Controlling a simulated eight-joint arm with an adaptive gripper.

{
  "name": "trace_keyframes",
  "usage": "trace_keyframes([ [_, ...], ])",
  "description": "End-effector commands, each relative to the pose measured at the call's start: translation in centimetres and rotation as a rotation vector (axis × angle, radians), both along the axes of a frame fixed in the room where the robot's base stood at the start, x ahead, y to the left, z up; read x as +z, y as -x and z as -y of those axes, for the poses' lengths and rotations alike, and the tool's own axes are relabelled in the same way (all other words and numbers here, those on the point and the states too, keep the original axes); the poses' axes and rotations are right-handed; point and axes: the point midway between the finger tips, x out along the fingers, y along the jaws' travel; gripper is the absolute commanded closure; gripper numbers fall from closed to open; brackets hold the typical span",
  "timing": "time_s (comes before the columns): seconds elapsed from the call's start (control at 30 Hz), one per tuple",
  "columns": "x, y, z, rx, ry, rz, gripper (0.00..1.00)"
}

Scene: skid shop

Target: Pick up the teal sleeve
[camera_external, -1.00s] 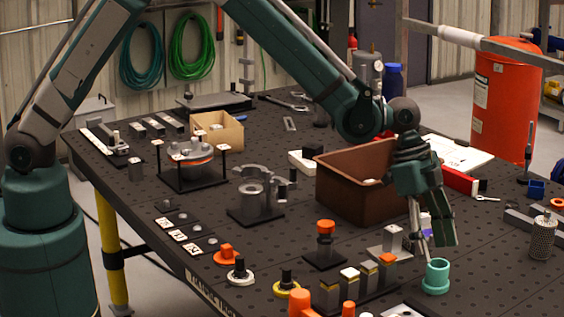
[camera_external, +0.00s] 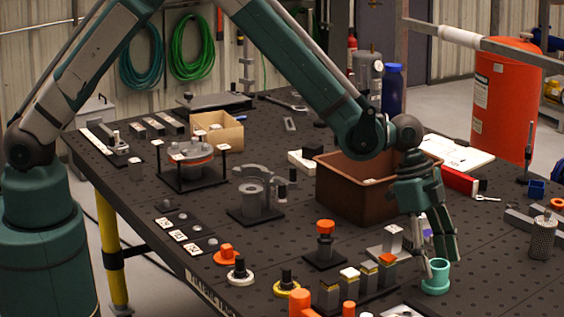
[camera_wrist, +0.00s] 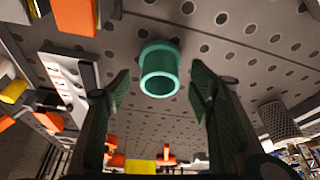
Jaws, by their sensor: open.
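The teal sleeve (camera_external: 436,277) is a short, hollow cylinder with a wider flange at one end. It stands on the dark perforated table near the front right. In the wrist view the teal sleeve (camera_wrist: 159,68) is ahead of my fingers, roughly centred between them. My gripper (camera_external: 437,270) is low over the table at the sleeve, its fingers pointing down. The wrist view shows my gripper (camera_wrist: 158,92) open, with nothing between its fingers. Whether a finger touches the sleeve cannot be told.
A brown bin (camera_external: 345,205) stands behind my gripper. A row of orange- and yellow-topped blocks (camera_external: 368,275) is close on the left. A mesh cylinder (camera_external: 542,238) stands to the right. The table between sleeve and mesh cylinder is mostly clear.

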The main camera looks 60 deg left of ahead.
Motion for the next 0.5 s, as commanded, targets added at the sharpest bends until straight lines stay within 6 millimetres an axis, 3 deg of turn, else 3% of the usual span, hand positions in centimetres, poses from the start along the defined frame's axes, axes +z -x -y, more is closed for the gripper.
trace_keyframes([
  [0.2,-1.8,-0.1,0.7,0.0,0.0,0.0,0.47],
  [0.5,-2.5,-0.2,0.9,0.0,0.0,0.0,0.47],
])
